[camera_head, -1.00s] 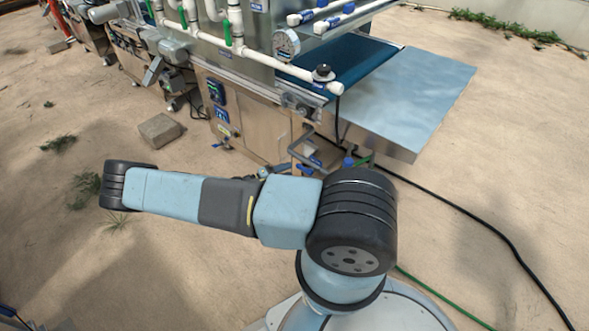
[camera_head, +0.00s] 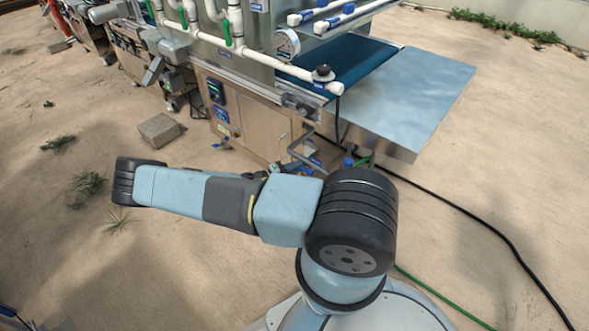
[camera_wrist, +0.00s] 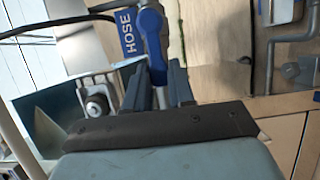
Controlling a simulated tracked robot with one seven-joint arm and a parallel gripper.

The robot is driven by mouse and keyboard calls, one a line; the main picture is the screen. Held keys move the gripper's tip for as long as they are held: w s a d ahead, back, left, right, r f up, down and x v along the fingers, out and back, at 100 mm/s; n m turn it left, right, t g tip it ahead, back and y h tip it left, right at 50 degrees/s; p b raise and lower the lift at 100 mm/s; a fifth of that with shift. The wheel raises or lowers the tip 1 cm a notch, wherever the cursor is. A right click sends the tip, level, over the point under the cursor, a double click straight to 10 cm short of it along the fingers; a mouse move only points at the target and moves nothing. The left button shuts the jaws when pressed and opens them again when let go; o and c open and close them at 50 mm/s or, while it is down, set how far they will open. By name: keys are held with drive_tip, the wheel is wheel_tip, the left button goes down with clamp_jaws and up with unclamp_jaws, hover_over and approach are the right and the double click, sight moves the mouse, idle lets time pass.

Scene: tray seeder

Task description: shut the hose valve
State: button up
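In the wrist view, the blue lever of the hose valve (camera_wrist: 151,28) stands just ahead of my gripper (camera_wrist: 156,80), beside a blue label reading HOSE (camera_wrist: 128,32). My two fingers are apart, one on each side of the lever's near end. A gap seems to show beside the lever, but I cannot tell whether either finger touches it. In the head view, my arm hides most of my gripper, and I cannot make out the valve clearly there.
The steel seeder machine (camera_head: 243,122) stands beyond my arm, with white pipes (camera_head: 262,62) and a pressure gauge (camera_head: 287,42). A flat metal plate (camera_head: 410,95) juts out right. A concrete block (camera_head: 160,130) lies on the floor. A black hose (camera_head: 470,213) crosses the ground.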

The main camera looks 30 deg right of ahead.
clamp_jaws()
drive_tip(key=s+d+f+n+t+h, duration=0.1)
drive_tip(key=s+f+n+t, duration=0.2)
drive_tip(key=n, duration=0.8)
drive_tip(key=s+d+f+n+t+h, duration=0.1)
drive_tip(key=n+t, duration=0.4)
drive_tip(key=n, duration=0.6)
drive_tip(key=shift+s+f+n+t+h, duration=0.3)
drive_tip(key=shift+s+f+h, duration=0.2)
drive_tip(key=shift+s+f, duration=0.5)
drive_tip(key=shift+f, duration=0.1)
drive_tip(key=o, duration=0.5)
unclamp_jaws()
drive_tip(key=shift+w, duration=0.15)
